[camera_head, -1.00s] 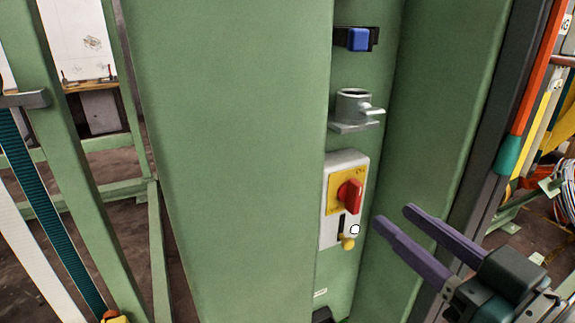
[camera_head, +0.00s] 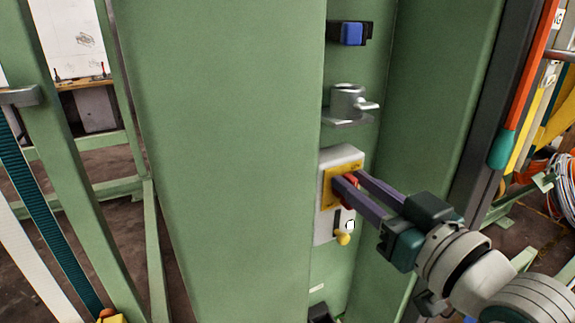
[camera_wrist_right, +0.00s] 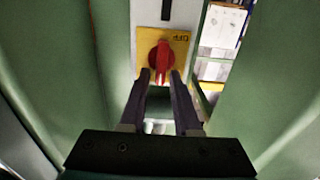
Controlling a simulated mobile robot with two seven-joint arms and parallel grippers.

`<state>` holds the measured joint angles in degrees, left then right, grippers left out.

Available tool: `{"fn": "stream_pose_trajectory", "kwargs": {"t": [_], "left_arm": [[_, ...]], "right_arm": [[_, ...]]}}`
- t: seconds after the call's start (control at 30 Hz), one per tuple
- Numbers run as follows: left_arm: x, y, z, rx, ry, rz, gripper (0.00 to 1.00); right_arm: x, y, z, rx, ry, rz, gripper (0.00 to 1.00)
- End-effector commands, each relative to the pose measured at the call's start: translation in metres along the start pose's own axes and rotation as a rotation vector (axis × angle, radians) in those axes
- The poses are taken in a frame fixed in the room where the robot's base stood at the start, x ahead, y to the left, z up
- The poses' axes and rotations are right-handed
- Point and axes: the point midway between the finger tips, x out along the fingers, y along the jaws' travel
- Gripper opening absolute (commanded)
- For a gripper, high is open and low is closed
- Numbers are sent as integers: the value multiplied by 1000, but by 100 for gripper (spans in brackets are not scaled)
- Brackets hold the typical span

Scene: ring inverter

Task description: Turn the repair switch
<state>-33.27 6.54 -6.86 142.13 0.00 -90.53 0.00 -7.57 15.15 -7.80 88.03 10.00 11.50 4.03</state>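The repair switch is a red rotary knob (camera_wrist_right: 160,59) on a yellow plate (camera_head: 328,190), fixed to a pale grey box (camera_head: 325,225) on the green cabinet. My right gripper (camera_head: 351,180) reaches in from the right with its two purple fingers at the knob. In the right wrist view the fingertips (camera_wrist_right: 160,77) lie one on each side of the knob's near part, apart from each other. I see no clear grip on it. The fingers partly cover the knob in the head view. My left gripper is not in view.
Above the switch are a grey metal bracket with a peg (camera_head: 348,103) and a blue latch-like part (camera_head: 351,33). A yellow knob (camera_head: 342,238) sits below the switch. Green cabinet walls (camera_head: 440,90) flank this recess, close to my right arm.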

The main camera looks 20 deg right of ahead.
Motion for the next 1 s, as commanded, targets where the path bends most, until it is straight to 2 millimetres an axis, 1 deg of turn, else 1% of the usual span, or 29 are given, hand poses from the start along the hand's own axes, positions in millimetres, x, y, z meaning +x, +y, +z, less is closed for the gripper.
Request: {"fn": "stream_pose_trajectory", "kwargs": {"t": [0.03,0.2,0.23,0.73,1.0], "left_arm": [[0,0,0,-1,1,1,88],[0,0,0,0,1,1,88],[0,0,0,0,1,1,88],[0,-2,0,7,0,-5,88],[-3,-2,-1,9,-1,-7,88]], "right_arm": [[0,0,0,0,-1,0,20],[0,0,1,0,-2,0,1],[0,0,1,0,-2,0,0],[-1,0,4,-10,-12,1,0],[-1,-2,5,-112,-15,1,0]]}}
